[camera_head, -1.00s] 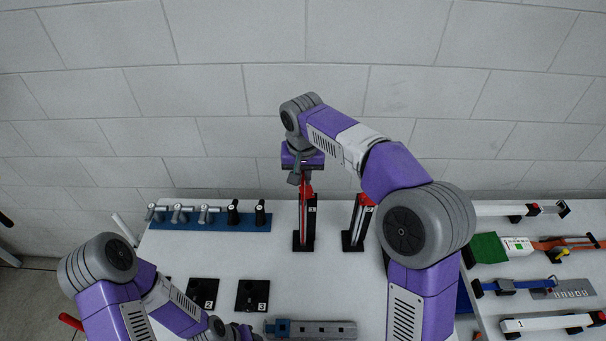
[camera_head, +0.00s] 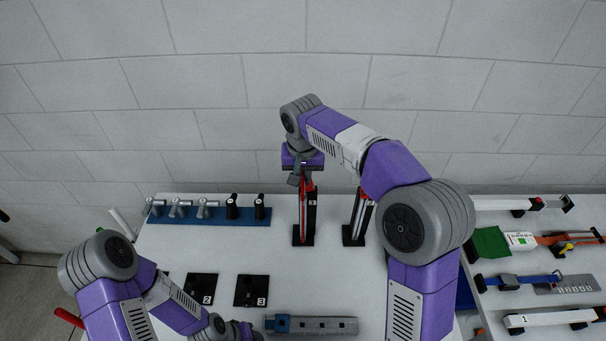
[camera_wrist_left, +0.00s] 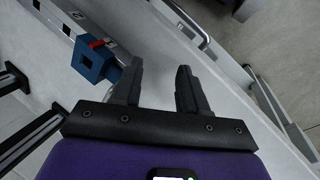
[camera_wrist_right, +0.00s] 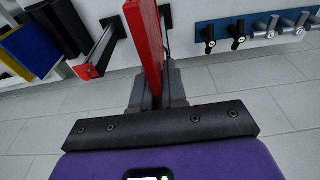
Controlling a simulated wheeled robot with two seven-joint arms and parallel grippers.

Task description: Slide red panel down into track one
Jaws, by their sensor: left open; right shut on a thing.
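My right gripper (camera_head: 299,178) is shut on the red panel (camera_wrist_right: 146,45), which stands upright between its fingers in the right wrist view. In the head view the panel (camera_head: 306,187) shows as a red strip under the gripper, at the top of an upright black track (camera_head: 311,222) with a small white label I cannot read surely. The panel's lower part lies along this track; how deep it sits is not clear. A second upright track (camera_head: 357,220) stands to the right, partly hidden by my right arm. My left gripper (camera_wrist_left: 158,88) is open and empty.
A blue rack (camera_head: 210,216) with several clamps stands at the back left. Black plates marked 2 (camera_head: 202,288) and 3 (camera_head: 251,291) and a grey bar (camera_head: 325,325) with a blue block (camera_wrist_left: 92,58) lie in front. A side table holds tools on the right.

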